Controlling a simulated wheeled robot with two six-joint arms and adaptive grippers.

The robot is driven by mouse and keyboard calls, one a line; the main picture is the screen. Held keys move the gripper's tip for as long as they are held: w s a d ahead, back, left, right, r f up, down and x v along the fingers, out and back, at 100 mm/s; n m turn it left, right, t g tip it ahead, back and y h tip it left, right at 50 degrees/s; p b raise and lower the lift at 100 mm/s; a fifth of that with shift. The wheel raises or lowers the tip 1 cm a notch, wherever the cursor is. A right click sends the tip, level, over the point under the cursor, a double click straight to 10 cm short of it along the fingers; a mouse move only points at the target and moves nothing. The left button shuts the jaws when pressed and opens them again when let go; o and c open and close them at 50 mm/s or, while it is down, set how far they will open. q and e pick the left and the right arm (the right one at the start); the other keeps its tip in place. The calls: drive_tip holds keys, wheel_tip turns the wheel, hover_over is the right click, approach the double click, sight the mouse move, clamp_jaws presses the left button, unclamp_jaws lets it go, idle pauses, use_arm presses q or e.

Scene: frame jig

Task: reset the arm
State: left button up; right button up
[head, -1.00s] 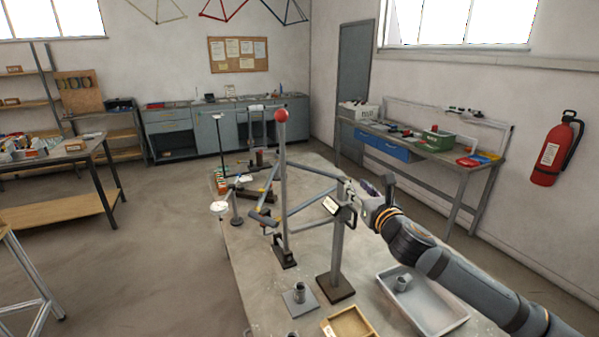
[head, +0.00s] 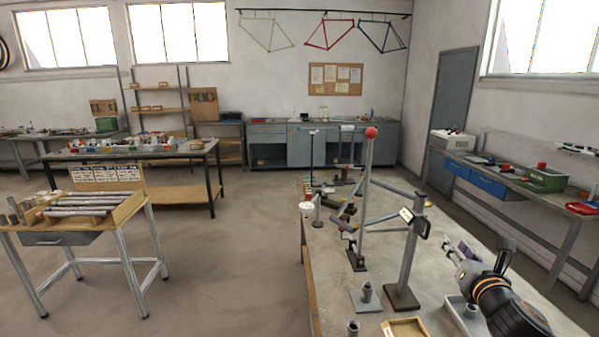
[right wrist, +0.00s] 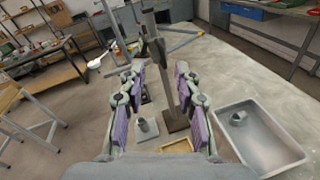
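My right gripper (right wrist: 160,110) is open and empty in the right wrist view, its two purple-padded fingers spread wide apart. In the head view my right gripper (head: 462,252) is beside the jig's grey upright post (head: 411,245), to its right and apart from it. The frame jig holds bluish-grey frame tubes (head: 385,218) on the table, with a red-tipped post (head: 366,200) standing next to them. The post and its dark foot also show beyond the fingers in the right wrist view (right wrist: 163,75). My left gripper is in neither view.
A grey tray (right wrist: 262,140) with a cylindrical part in it lies right of the post. A wooden box (head: 405,327) and a small socket on a plate (head: 366,298) stand near the front. A tube stand (head: 80,212) is at left; the floor between is clear.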

drive_tip(key=s+a+f+m+g, duration=0.35)
drive_tip(key=s+f+m, duration=0.25)
drive_tip(key=f+m, duration=0.35)
drive_tip(key=s+a+f+m+g, duration=0.2)
drive_tip(key=s+f+m+g, duration=0.2)
drive_tip(key=s+f+m, duration=0.5)
drive_tip(key=s+a+f+m+g+y, duration=0.2)
drive_tip(key=s+a+f+m+g, duration=0.45)
drive_tip(key=s+f+m, duration=0.5)
drive_tip(key=s+d+f+b, duration=0.1)
drive_tip(key=s+f, duration=0.1)
drive_tip(key=f, duration=1.2)
drive_tip(key=s+d+f, duration=0.1)
drive_tip(key=f, duration=1.3)
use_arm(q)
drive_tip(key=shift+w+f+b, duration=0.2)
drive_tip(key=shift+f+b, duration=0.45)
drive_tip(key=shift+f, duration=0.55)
use_arm(e)
drive_tip(key=s+d+f+m+g, duration=0.1)
drive_tip(key=s+f, duration=1.5)
drive_tip(key=s, duration=0.2)
drive_tip(key=shift+d+f+g, duration=0.15)
drive_tip(key=shift+d+g, duration=0.1)
drive_tip(key=shift+g, duration=0.15)
